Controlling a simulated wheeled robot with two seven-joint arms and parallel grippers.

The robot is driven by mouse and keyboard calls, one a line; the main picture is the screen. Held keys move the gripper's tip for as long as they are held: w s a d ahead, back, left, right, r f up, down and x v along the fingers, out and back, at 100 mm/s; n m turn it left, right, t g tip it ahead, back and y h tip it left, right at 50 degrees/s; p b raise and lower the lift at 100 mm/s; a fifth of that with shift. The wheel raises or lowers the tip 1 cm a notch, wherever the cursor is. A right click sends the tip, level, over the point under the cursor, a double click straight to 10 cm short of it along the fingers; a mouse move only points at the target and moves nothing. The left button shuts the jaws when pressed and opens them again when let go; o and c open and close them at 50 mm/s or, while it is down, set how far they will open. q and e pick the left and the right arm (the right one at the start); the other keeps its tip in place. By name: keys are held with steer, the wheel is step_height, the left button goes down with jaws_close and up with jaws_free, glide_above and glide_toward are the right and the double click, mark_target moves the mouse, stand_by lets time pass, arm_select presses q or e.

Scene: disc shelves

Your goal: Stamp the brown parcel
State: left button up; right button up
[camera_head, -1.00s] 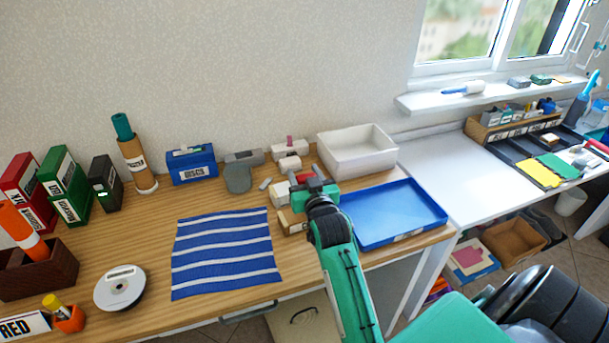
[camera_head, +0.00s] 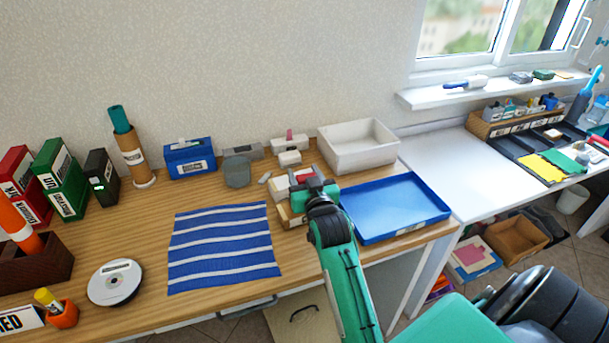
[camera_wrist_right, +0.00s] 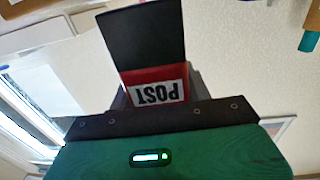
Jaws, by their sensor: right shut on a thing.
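A small brown box (camera_head: 287,216), which looks like the parcel, lies on the wooden desk between the striped mat and the blue tray, partly hidden by my right gripper (camera_head: 306,183). The right gripper is shut on a red stamp (camera_wrist_right: 126,77) with a white label reading POST, upside down in the right wrist view. The red stamp shows only as a small patch above the box in the head view. I cannot tell whether the stamp touches the box. My left gripper is not in view.
A blue-and-white striped mat (camera_head: 222,248) lies left of the box. A blue tray (camera_head: 398,205) is close on the right, with a white bin (camera_head: 358,148) behind it. Small blocks and a grey object (camera_head: 237,172) stand behind the gripper.

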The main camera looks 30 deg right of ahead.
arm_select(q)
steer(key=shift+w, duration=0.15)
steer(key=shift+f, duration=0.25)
arm_select(e)
steer(key=shift+f, duration=0.65)
stand_by(0.5)
